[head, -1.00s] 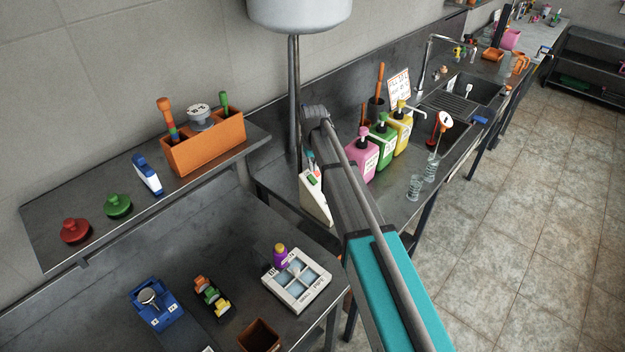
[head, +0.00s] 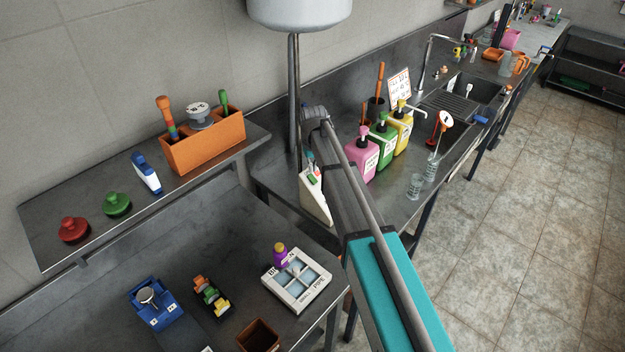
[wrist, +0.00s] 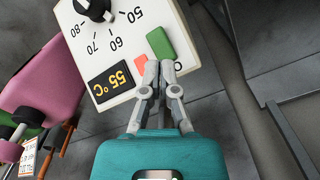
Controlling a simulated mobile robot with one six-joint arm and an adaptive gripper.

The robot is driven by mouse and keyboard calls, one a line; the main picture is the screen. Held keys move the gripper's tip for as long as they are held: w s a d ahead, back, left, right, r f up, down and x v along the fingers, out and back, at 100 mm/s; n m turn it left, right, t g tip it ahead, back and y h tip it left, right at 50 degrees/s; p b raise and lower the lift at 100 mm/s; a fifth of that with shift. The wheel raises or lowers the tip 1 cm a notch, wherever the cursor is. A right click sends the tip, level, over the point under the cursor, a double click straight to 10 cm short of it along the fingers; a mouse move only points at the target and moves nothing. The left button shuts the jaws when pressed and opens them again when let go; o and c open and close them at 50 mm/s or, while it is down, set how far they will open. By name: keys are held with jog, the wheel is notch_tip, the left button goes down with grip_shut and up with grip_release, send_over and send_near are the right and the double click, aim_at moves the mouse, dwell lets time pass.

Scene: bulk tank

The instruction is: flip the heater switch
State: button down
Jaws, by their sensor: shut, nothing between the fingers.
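The heater's white control box (wrist: 120,40) fills the upper middle of the wrist view. It carries a black dial (wrist: 95,8) with a temperature scale, a display (wrist: 110,82) reading 55°C and a rocker switch with a green part (wrist: 160,42) and a red part (wrist: 140,64). My gripper (wrist: 158,66) is shut and empty, its tips at the switch and covering part of it. I cannot tell whether they touch it. In the head view the box (head: 316,206) stands on the counter beside my arm, which hides part of it.
Pink (head: 361,160), green (head: 383,140) and yellow (head: 403,128) pump bottles stand just right of the box. A metal pipe (head: 294,100) rises behind it to a white tank (head: 300,12). Glasses (head: 415,186) stand near the counter's front edge. The floor at right is clear.

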aim_at(313, 179)
jog(key=shift+f+b, duration=1.55)
dwell(1.4)
jog(key=shift+r, duration=0.15)
jog(key=shift+r+p, duration=3.4)
jog(key=shift+p, duration=0.15)
jog(key=s+d+f+m+b, duration=0.2)
jog(key=s+d+f+b, duration=0.1)
jog(key=s+d, duration=0.8)
jog(key=s+d+f+m+b, duration=0.2)
jog(key=s+d+f+b, duration=0.1)
jog(key=s+d, duration=0.9)
jog(key=s, duration=0.3)
jog(key=shift+f+b, duration=0.35)
